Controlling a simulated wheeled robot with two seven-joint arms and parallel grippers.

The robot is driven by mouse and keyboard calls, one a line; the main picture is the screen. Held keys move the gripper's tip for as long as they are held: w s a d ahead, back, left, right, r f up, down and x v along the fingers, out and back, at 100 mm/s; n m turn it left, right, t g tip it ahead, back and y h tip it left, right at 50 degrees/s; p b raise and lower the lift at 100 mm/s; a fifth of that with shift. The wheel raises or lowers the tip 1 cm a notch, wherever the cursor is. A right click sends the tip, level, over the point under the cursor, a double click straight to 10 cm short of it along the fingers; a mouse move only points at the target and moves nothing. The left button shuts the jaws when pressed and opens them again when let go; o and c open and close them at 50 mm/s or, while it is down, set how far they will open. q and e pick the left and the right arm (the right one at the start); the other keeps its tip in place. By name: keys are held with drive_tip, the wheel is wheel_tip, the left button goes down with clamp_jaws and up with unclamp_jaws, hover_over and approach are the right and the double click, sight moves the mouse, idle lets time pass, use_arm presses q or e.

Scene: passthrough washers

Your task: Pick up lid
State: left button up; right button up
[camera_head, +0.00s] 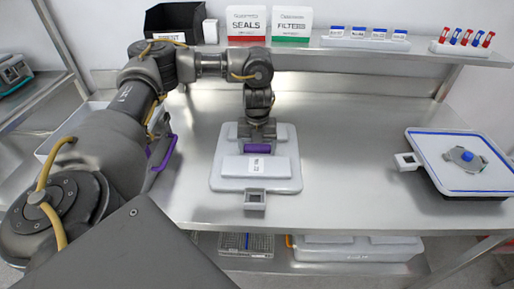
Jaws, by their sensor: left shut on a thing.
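A pale grey lid (228,184) with rounded corners lies flat on the steel bench near the middle. It has a raised panel with a small white label and a latch tab at its front edge. My left gripper (257,142) points down at the rear part of the lid, shut on it at a purple bar. The fingertips are partly hidden, so the exact grip is hard to see. I cannot tell whether the lid is lifted or resting. My right gripper is not in view.
A blue-rimmed tray (428,178) with a metal part stands at the right. A pale bin (52,148) is partly behind my left arm. A shelf (340,43) carries SEALS (247,22) and FILTER (292,24) boxes. Bare bench lies between lid and tray.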

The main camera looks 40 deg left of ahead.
sight(258, 149)
use_arm(q)
drive_tip(key=shift+r, duration=0.1)
drive_tip(key=shift+w+r, duration=0.1)
drive_tip(key=shift+r, duration=0.35)
wheel_tip(258, 149, up, 2)
drive_tip(key=s+a+r+p, duration=0.2)
drive_tip(key=s+a+r, duration=0.1)
drive_tip(key=s+r, duration=0.7)
drive_tip(key=s, duration=0.3)
drive_tip(key=shift+s, duration=0.35)
drive_tip(key=w+d+r+n, duration=0.2)
drive_tip(key=w+d+n, duration=0.2)
drive_tip(key=d+n, duration=0.6)
drive_tip(key=w+d+r+n, duration=0.2)
drive_tip(key=w+d+n, duration=0.3)
drive_tip(key=d+n, duration=0.5)
drive_tip(key=n, duration=0.5)
drive_tip(key=shift+w+r, duration=0.2)
drive_tip(key=shift+r, duration=0.1)
